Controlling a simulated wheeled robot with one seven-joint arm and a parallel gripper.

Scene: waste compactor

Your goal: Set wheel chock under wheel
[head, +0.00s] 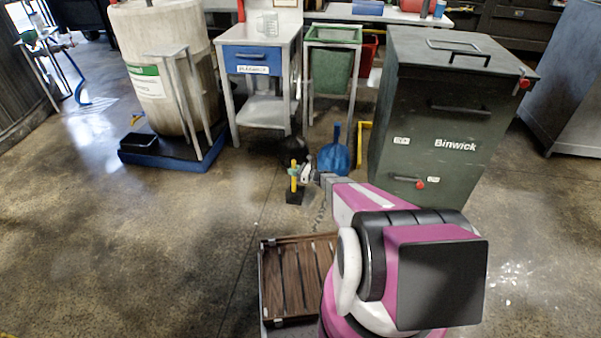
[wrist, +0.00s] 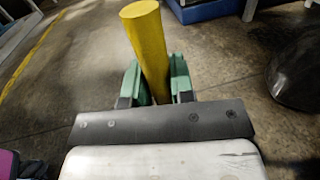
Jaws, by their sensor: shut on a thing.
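My gripper (head: 306,173) is out ahead of my arm, low over the floor. In the wrist view, its green-padded fingers (wrist: 154,82) are shut on a yellow post (wrist: 146,38). In the head view this looks like the yellow handle of the wheel chock (head: 294,178), with a dark block (head: 294,197) at its lower end. The handle looks near upright in the head view. I cannot tell whether the block touches the floor. The block is hidden in the wrist view. I cannot make out a wheel clearly in either view.
A green Binwick bin (head: 433,110) stands right of my gripper. A slatted crate (head: 262,290) is beside my arm. The left floor (head: 150,240) is clear.

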